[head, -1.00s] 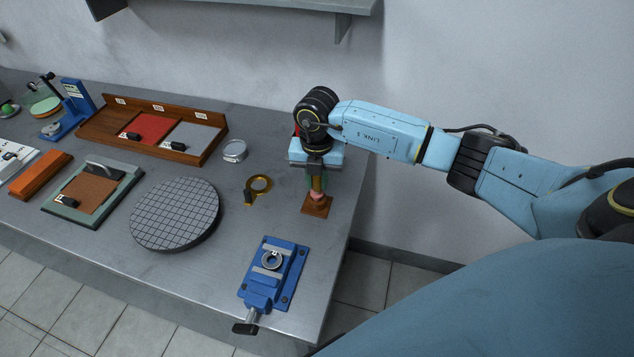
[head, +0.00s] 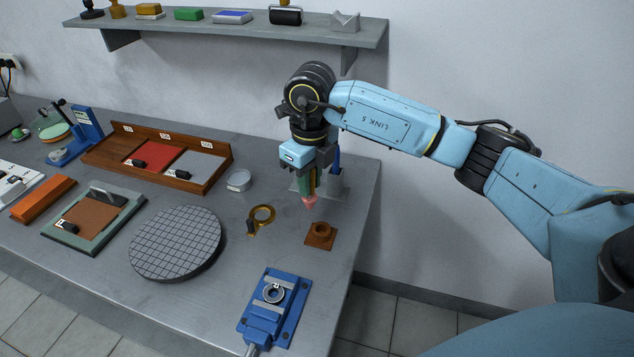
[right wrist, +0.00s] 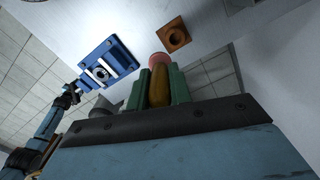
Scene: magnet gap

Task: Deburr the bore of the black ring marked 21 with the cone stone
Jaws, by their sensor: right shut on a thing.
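My right gripper (head: 308,184) is shut on the cone stone, whose pink tip (head: 310,203) points down. In the right wrist view the stone's brown handle (right wrist: 159,88) sits between my green fingers, with the pink end (right wrist: 158,60) beyond them. The cone stone is in the air, behind and above its empty brown stand (head: 320,236). A dark ring (head: 273,292) lies in the blue vise (head: 291,318) at the front right of the bench; it also shows in the right wrist view (right wrist: 100,75). No number is readable on it.
A brass-coloured loop (head: 262,216), a round gridded plate (head: 175,240) and a clear dish (head: 238,181) are left of the stand. A wooden tray (head: 150,132) is further back. A shelf (head: 230,32) hangs on the wall. Bare bench separates stand and vise.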

